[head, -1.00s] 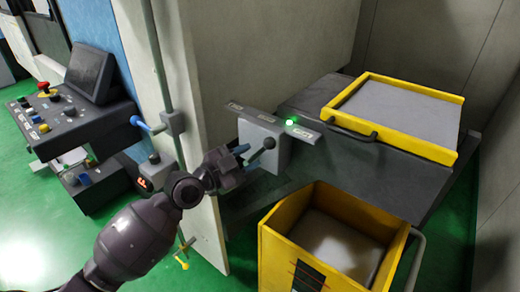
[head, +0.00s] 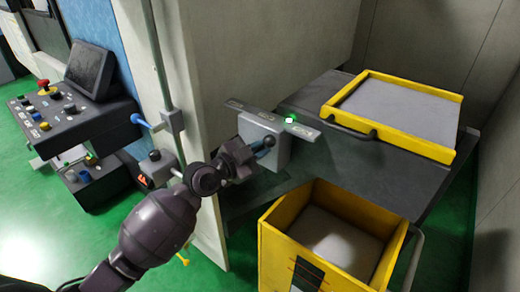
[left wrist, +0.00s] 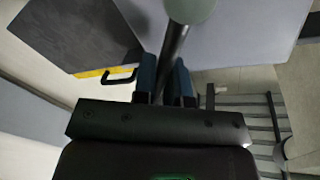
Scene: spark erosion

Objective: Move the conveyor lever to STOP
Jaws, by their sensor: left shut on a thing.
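The conveyor lever is a dark shaft with a round knob (head: 270,141) on the front of a grey control box (head: 265,126). My left gripper (head: 260,148), with blue fingertips, is shut on the lever just below its knob. In the left wrist view the lever shaft (left wrist: 174,50) runs between the two blue fingertips (left wrist: 164,82), and the pale knob end is cut off at the top. Small plates on top of the box carry lettering too small to read. A green lamp (head: 291,119) is lit on it. My right gripper is not in view.
A dark conveyor (head: 395,180) bears a yellow-rimmed tray (head: 440,155) behind the box. A yellow bin (head: 285,245) stands in front, right of my arm. A pale panel edge (head: 208,235) and pipe (head: 160,70) are close on the left, beside a button console (head: 90,125).

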